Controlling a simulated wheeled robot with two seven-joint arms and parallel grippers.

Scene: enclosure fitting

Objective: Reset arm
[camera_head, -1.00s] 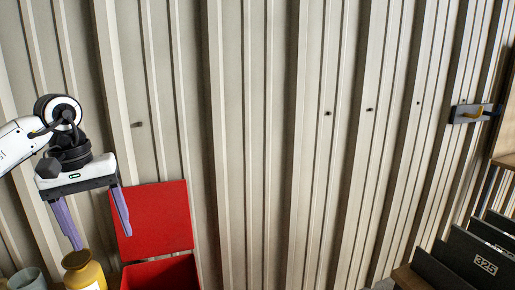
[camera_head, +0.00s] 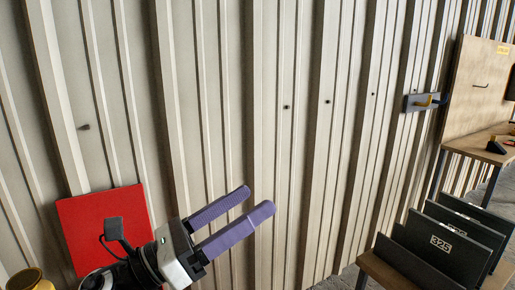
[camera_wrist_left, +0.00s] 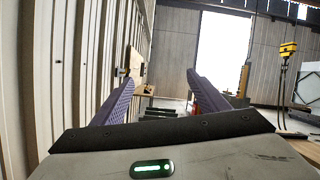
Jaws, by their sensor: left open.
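My left gripper (camera_head: 255,201) is in the lower middle of the head view, in front of the corrugated wall. Its two purple fingers are apart with nothing between them, and they point to the right. In the left wrist view the fingers (camera_wrist_left: 157,88) stand apart on either side, with the wall on the left and an open room beyond. My right gripper is not in view.
A red lid (camera_head: 98,222) stands upright at left, behind my left arm. A yellow jar (camera_head: 30,281) is at the lower left corner. Dark panels marked 325 (camera_head: 440,244) stand in a rack at lower right. A wooden bench (camera_head: 485,147) is beyond.

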